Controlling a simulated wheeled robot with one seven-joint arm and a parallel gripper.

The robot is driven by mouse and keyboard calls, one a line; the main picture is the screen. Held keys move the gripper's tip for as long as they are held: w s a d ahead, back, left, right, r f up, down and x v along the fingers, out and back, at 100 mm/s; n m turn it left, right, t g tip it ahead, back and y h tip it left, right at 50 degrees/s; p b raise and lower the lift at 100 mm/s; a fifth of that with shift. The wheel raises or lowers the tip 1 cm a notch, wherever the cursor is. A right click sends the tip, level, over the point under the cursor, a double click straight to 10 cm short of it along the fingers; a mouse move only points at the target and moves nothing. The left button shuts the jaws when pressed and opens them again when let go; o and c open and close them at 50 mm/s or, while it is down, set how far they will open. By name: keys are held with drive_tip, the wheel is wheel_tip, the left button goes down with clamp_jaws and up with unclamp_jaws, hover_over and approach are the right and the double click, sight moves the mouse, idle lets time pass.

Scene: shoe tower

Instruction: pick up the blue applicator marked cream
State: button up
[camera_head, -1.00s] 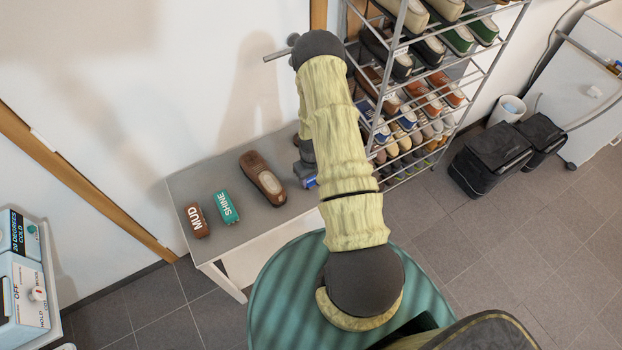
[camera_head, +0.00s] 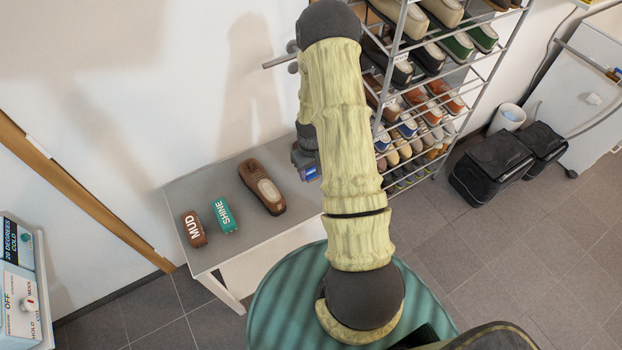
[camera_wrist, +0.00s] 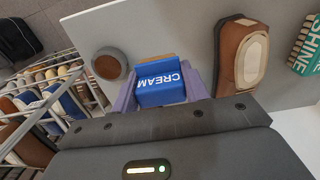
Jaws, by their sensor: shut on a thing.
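The blue applicator (camera_wrist: 161,90) with white CREAM lettering sits between the two purple-grey fingers of my gripper (camera_wrist: 161,82) in the wrist view. The fingers are shut on its sides. A brown strip shows along its far edge. In the head view my gripper (camera_head: 309,166) is beside my arm at the right end of the bench, and a small blue part of the applicator (camera_head: 312,174) shows at its tip. My arm hides much of that area. The bench surface (camera_head: 232,246) lies below; the wrist view suggests the applicator is over it.
A brown shoe (camera_head: 262,187), a green SHINE applicator (camera_head: 224,214) and a brown MUD applicator (camera_head: 194,229) stand on the bench. A round brown object (camera_wrist: 109,64) is left of the applicator in the wrist view. The shoe rack (camera_head: 468,92) stands close on the right.

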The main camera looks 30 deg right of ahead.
drive_tip(key=shift+r, duration=0.5)
drive_tip(key=o, duration=0.5)
drive_tip(key=c, duration=0.3)
drive_tip(key=shift+a, duration=0.1)
